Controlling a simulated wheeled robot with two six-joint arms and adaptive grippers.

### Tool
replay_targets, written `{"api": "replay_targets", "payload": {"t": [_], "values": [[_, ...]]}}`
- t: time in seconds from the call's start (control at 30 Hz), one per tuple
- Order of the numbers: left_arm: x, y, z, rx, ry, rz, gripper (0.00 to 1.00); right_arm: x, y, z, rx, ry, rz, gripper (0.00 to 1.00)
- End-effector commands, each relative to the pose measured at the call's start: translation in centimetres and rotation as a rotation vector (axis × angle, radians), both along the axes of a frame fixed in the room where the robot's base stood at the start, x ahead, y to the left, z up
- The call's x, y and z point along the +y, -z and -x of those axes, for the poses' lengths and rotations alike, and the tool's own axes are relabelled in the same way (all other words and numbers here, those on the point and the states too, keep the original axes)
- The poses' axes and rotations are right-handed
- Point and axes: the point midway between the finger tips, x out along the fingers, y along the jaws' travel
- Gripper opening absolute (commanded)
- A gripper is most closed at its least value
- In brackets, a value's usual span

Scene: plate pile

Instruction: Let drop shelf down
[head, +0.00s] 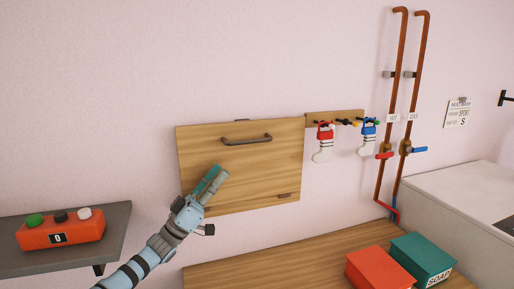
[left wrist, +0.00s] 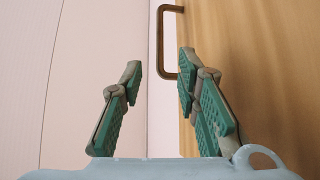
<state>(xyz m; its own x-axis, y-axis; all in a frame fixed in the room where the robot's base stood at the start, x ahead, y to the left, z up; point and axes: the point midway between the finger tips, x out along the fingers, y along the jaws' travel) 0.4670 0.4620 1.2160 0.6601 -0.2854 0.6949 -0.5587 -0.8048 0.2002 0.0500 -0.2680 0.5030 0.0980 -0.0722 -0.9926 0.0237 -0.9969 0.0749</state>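The drop shelf is a wooden panel (head: 255,172) that stands upright against the pink wall in the head view. A dark bar handle (head: 246,140) is fixed near its top edge. My left gripper (head: 211,178) is in front of the panel's lower left part, below the handle in the picture. In the left wrist view its two green-padded fingers (left wrist: 158,76) are spread with nothing between the pads. There the handle (left wrist: 159,45) shows beyond the fingertips, near the right finger, and the wooden panel (left wrist: 255,70) fills the right side. My right gripper is not in view.
A wooden worktop (head: 235,272) with a red box (head: 378,270) and a green soap box (head: 422,258) lies below. A grey shelf (head: 112,235) with a red button box (head: 60,234) is at left. Stockings hang from a peg rail (head: 318,118); copper pipes (head: 388,110) are to the right.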

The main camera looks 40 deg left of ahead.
Motion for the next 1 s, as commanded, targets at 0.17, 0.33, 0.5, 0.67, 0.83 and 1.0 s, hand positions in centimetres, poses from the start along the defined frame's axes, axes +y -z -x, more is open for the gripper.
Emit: {"api": "replay_targets", "payload": {"t": [0.17, 0.33, 0.5, 0.67, 0.83, 1.0], "values": [[-1.4, -3.6, -3.0, -0.009, 0.002, -0.001, 0.29, 0.0, -1.0, -0.1, -0.002, 0.000, 0.001, 0.40], [-2.7, -6.4, -5.7, -0.006, 0.001, -0.002, 0.29, -0.1, -1.9, -0.2, -0.003, 0.000, 0.001, 0.40], [-3.4, -8.0, -7.5, -0.003, 0.001, -0.004, 0.29, -0.1, -2.5, -0.2, -0.003, 0.000, 0.001, 0.40], [-3.7, -8.5, -8.1, -0.001, 0.000, -0.005, 0.29, -0.1, -2.6, -0.2, -0.003, 0.000, 0.001, 0.40], [-3.7, -8.5, -8.1, 0.000, 0.000, -0.006, 0.29, -0.1, -2.6, -0.2, -0.003, 0.000, 0.001, 0.40], [-3.7, -8.4, -8.1, 0.000, 0.000, -0.006, 0.12, -0.1, -2.6, -0.2, -0.003, 0.000, 0.001, 0.40]]}}
